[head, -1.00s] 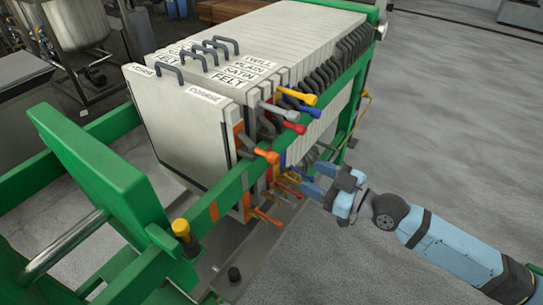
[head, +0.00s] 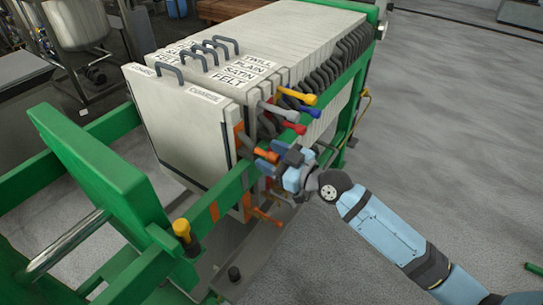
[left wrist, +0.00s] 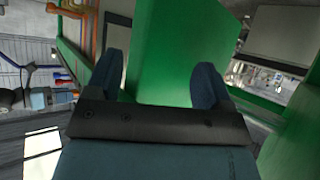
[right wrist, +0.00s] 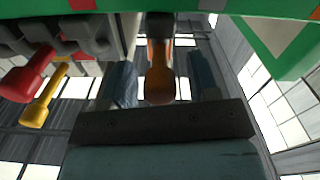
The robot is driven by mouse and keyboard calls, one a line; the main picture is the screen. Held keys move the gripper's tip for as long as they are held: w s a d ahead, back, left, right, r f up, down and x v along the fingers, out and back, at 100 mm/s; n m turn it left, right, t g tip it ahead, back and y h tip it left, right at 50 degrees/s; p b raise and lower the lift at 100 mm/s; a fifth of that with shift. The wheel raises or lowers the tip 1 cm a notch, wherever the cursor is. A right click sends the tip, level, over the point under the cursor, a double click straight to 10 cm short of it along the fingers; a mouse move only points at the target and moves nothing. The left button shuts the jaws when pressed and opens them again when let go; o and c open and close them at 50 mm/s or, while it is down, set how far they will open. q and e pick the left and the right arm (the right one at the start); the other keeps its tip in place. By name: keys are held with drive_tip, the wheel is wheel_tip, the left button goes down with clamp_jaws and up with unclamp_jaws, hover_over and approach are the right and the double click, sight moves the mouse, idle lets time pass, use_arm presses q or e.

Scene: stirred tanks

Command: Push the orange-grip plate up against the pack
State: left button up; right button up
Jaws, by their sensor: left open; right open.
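The orange-grip plate (head: 180,130) is the pale front plate, with a dark top handle and a strip of orange along its right edge. Its upper orange grip (head: 264,155) sticks out over the green side rail. The pack (head: 290,35) of pale plates stands behind it. My right gripper (head: 273,159) is open at this grip. In the right wrist view, the orange grip (right wrist: 159,78) lies between the open fingers (right wrist: 158,88); I cannot tell whether they touch it. My left gripper (left wrist: 158,85) is open in the left wrist view, with a green panel filling much of the space beyond its fingers.
The green side rail (head: 232,192) runs along the plates beside my right gripper. Red (right wrist: 22,80) and yellow (right wrist: 42,100) grips hang left of it in the right wrist view. A green end plate (head: 95,150) stands at the left. The grey floor at right is open.

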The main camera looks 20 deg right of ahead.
clamp_jaws()
drive_tip(key=shift+w+d+f+b, duration=0.1)
drive_tip(key=shift+w+d+b, duration=0.1)
drive_tip(key=shift+d+b, duration=0.15)
use_arm(q)
drive_tip(key=shift+w+d+f+t+b, duration=0.1)
drive_tip(key=shift+w+f+t+b, duration=0.15)
drive_tip(key=shift+b, duration=0.8)
use_arm(e)
drive_tip(key=w+d, duration=0.2)
drive_tip(key=shift+w+d+r, duration=0.15)
drive_tip(key=shift+d+r, duration=0.05)
drive_tip(key=shift+d, duration=0.2)
use_arm(q)
drive_tip(key=shift+s, duration=0.15)
use_arm(e)
drive_tip(key=shift+c, duration=1.3)
unclamp_jaws()
drive_tip(key=shift+o, duration=1.3)
drive_tip(key=shift+d+f, duration=0.1)
use_arm(q)
drive_tip(key=shift+d+f, duration=0.1)
